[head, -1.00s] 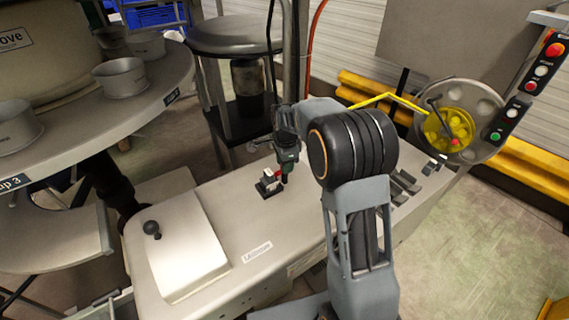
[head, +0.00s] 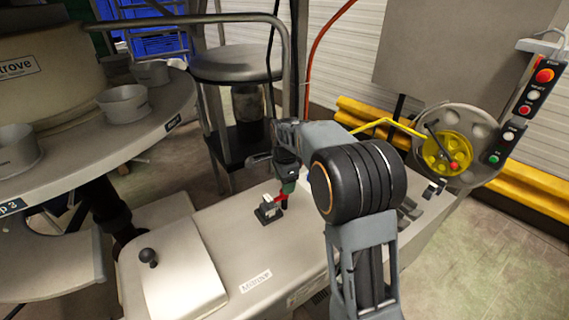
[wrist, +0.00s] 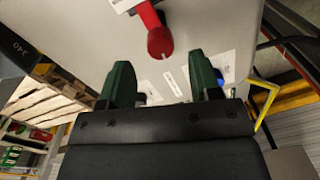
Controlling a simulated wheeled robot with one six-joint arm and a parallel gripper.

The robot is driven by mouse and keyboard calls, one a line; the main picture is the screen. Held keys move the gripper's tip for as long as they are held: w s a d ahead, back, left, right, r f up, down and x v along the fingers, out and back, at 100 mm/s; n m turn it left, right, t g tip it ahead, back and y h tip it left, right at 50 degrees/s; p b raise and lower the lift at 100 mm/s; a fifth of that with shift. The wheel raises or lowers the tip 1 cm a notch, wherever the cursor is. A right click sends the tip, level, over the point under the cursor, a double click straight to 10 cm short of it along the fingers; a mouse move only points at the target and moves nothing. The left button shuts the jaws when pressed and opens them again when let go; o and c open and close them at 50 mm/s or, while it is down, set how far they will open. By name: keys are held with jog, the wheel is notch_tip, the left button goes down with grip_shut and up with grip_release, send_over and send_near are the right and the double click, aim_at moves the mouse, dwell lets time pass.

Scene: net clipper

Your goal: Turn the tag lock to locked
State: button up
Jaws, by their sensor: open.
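The tag lock is a small dark block with a white top (head: 267,210) and a red lever (head: 281,200), on the grey machine top. In the wrist view the red lever (wrist: 160,40) points down toward the space between my fingers, its rounded end just beyond them. My gripper (head: 287,188) is above and beside the lock in the head view, with its fingers lowered. In the wrist view my gripper (wrist: 161,80) is open, with two green fingers apart and nothing seen between them. The lock body is cut off at the top there.
A lid with a black knob (head: 148,256) lies at the machine's near left. Dark levers (head: 411,208), a yellow handwheel (head: 443,152) and a button panel (head: 533,92) are to the right. A round table with cups (head: 124,102) stands left. Some machine top around the lock is bare.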

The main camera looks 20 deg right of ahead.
notch_tip(320, 180, up, 10)
jog(key=shift+s+r, duration=0.15)
jog(key=shift+s, duration=0.05)
dwell(0.5)
jog(key=s+f+n+t, duration=0.2)
jog(key=s+n, duration=0.6)
jog(key=s, duration=0.3)
jog(key=s+f+n+t, duration=0.2)
jog(key=s+f+n, duration=0.1)
jog(key=s+n, duration=0.6)
jog(key=s, duration=0.3)
jog(key=shift+c, duration=0.2)
dwell(0.6)
